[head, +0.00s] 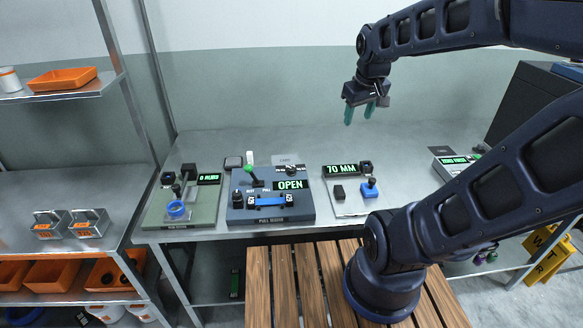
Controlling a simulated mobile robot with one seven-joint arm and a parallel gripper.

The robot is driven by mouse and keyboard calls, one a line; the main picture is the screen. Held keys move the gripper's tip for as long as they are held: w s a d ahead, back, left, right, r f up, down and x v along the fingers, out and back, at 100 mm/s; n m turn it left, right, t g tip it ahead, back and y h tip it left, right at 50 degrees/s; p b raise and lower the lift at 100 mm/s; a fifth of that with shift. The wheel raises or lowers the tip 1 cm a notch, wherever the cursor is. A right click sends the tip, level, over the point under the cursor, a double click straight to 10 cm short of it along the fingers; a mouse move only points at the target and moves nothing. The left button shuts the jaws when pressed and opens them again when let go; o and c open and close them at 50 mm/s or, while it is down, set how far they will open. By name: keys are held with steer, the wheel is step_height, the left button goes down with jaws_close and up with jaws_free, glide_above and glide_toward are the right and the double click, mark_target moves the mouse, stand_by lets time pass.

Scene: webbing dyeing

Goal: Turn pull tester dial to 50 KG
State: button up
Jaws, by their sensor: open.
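The pull tester (308,213) is a dark blue block in the middle of the steel table, with a lit display (291,184) reading OPEN. A small dark round knob (291,170) sits behind the display and looks like the dial; its setting is too small to read. A green-tipped lever (252,175) stands at the back left of the tester, and a blue webbing piece (267,201) lies across its front. My gripper (360,113) has green fingers, is open and empty, and hangs above the table, behind and to the right of the tester.
A station reading 70 MM (350,207) stands right of the tester, and a green-based station (206,212) stands left. Another device (451,160) sits at the far right. The table's back strip is mostly clear.

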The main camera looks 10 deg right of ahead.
steer(key=w+a+f+n+g, duration=0.2)
steer(key=w+a+f+n, duration=0.55)
steer(key=w, duration=0.25)
steer(key=n+g, duration=0.2)
steer(key=n, duration=0.5)
glide_above(291, 168)
step_height(291, 168, down, 11)
step_height(291, 168, down, 10)
steer(key=shift+s+d, duration=0.1)
steer(key=shift+c, duration=0.4)
steer(key=c, duration=0.9)
steer(key=shift+m, duration=0.25)
